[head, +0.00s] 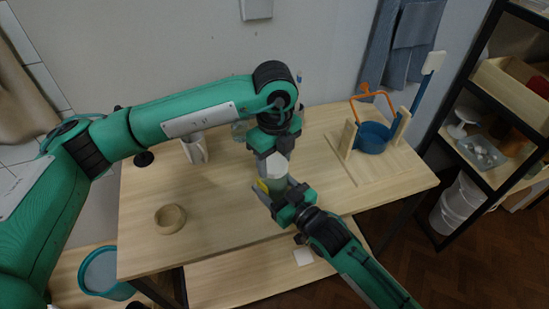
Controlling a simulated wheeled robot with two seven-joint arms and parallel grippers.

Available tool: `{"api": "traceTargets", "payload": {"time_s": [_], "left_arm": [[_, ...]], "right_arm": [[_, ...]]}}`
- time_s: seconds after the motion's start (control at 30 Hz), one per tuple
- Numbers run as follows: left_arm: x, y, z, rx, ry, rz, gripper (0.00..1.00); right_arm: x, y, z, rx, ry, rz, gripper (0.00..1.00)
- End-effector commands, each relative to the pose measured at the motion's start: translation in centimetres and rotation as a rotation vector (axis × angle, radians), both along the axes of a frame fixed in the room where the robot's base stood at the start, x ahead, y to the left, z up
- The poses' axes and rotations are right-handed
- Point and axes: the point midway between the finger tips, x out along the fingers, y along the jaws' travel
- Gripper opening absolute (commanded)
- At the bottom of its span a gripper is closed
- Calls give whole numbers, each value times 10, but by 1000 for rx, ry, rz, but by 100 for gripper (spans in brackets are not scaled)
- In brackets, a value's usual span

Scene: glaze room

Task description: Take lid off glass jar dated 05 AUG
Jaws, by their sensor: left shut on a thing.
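A jar (271,184) with a yellow patch on its side stands upright near the middle of the wooden table. I cannot read any date on it. My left gripper (274,158) points down from above and is shut on the jar's pale lid (274,167). The fingers partly hide the lid, and I cannot tell whether it touches the jar. My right gripper (279,193) comes from the lower right, with its fingers around the jar's lower part. I cannot tell whether they press on it.
A white cup (194,149) and a glassy object (239,131), partly behind my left arm, stand toward the back. A round beige bowl (170,226) sits at left front. A blue pot (373,141) with an orange handle stands in a wooden frame at right. The table's front middle is clear.

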Motion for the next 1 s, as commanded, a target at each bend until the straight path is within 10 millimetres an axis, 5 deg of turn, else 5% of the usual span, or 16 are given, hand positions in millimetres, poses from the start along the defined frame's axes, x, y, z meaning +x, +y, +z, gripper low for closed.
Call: {"api": "traceTargets", "payload": {"time_s": [1.0], "left_arm": [[0,0,22,-1,-1,-2,27]], "right_arm": [[0,0,-1,-1,1,0,0]]}}
